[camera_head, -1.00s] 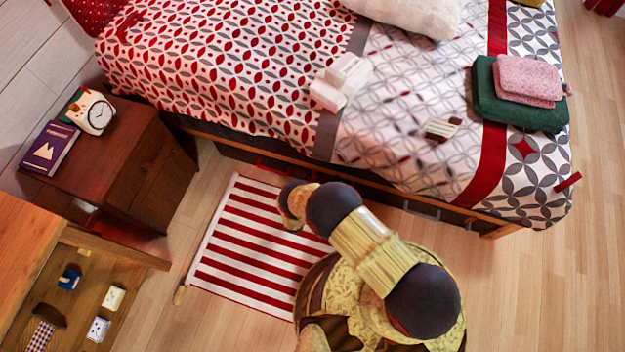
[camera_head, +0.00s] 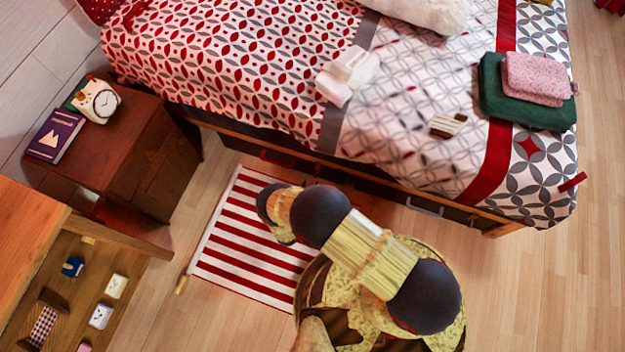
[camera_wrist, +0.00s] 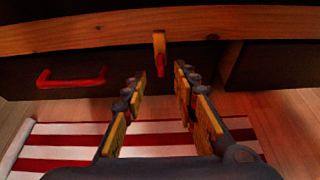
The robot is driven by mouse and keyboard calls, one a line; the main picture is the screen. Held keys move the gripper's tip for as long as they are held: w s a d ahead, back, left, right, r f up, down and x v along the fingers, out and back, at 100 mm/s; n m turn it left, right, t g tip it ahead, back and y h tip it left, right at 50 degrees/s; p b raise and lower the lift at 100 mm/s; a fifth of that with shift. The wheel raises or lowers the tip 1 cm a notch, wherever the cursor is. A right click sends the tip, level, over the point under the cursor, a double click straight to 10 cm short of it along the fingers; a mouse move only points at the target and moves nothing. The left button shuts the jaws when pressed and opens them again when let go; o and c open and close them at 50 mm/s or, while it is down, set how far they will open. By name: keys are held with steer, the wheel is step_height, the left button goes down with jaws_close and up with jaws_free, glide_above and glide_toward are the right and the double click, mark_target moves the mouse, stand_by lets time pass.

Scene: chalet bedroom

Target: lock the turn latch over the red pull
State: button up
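The red pull (camera_wrist: 72,77) is a bar handle on a dark drawer front (camera_wrist: 115,62) under the bed, left in the wrist view; it also shows in the head view (camera_head: 277,158). The turn latch (camera_wrist: 159,48) is a small wooden piece with a red lower end. It points straight down from the wooden rail (camera_wrist: 90,30), in front of the dark front, right of the pull. My gripper (camera_wrist: 158,82) is open and empty, its fingers below and nearer than the latch, one to each side. In the head view my wrist hides the fingertips.
A striped rug (camera_head: 245,240) lies on the floor below my arm. The bed (camera_head: 230,75) rises just beyond it. A second drawer with a grey pull (camera_head: 425,207) is to the right. A nightstand (camera_head: 150,165) and a wooden desk (camera_head: 25,235) stand at the left.

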steer(key=shift+v, duration=1.1)
